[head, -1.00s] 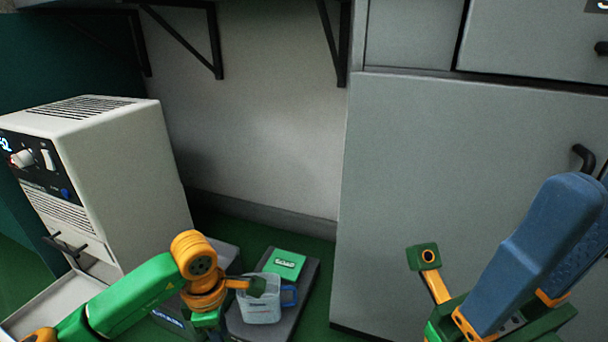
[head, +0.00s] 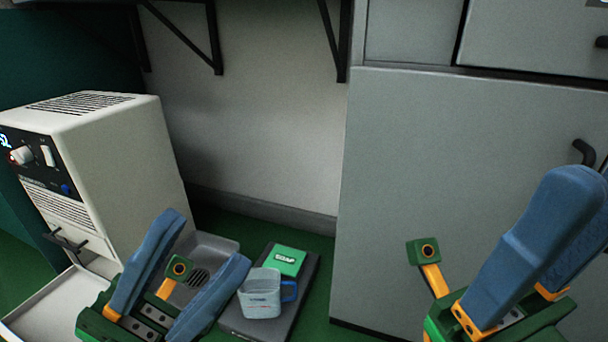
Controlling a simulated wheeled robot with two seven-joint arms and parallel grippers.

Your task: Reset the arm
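My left gripper (head: 203,240) is raised at the lower left, its two blue fingers spread apart with nothing between them. My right gripper (head: 588,185) is at the lower right in front of the grey cabinet. Its blue fingers point up and overlap in this view, so the gap between them cannot be judged. No held object shows at either gripper.
A clear mug (head: 262,297) with a blue handle and a green soap box (head: 287,261) stand on a dark board (head: 232,323). A grey basin (head: 217,246) is behind my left gripper. A white machine (head: 135,150) with an open lower door (head: 55,305) stands left. A grey cabinet (head: 430,190) fills the right.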

